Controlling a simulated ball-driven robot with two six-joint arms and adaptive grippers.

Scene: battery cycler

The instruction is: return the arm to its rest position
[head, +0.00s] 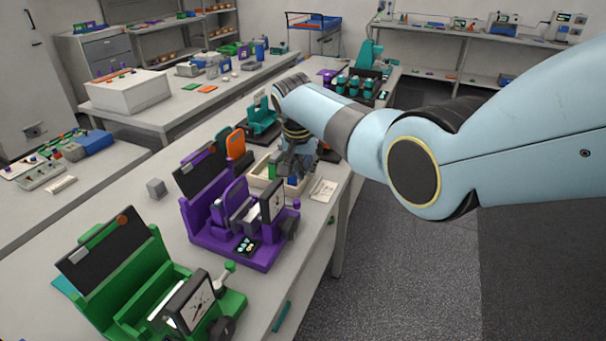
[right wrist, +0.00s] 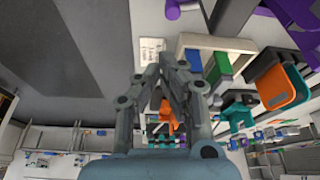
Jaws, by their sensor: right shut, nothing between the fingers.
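My right arm (head: 350,130) reaches in from the right over the bench in the head view. My right gripper (head: 292,165) is above the cream tray (head: 262,170), just behind the purple battery cycler (head: 235,225). In the right wrist view my right gripper (right wrist: 172,68) has its fingers together, and nothing shows between them. The tray also shows there (right wrist: 225,43), to the right of the fingers, with a green block (right wrist: 222,62) and a blue block (right wrist: 193,60). My left gripper is not in the head view.
A green cycler (head: 160,280) stands at the front of the bench. A teal device (head: 262,122) stands behind the tray. A paper card (head: 323,189) lies by the bench's right edge. The floor (head: 400,260) to the right is clear.

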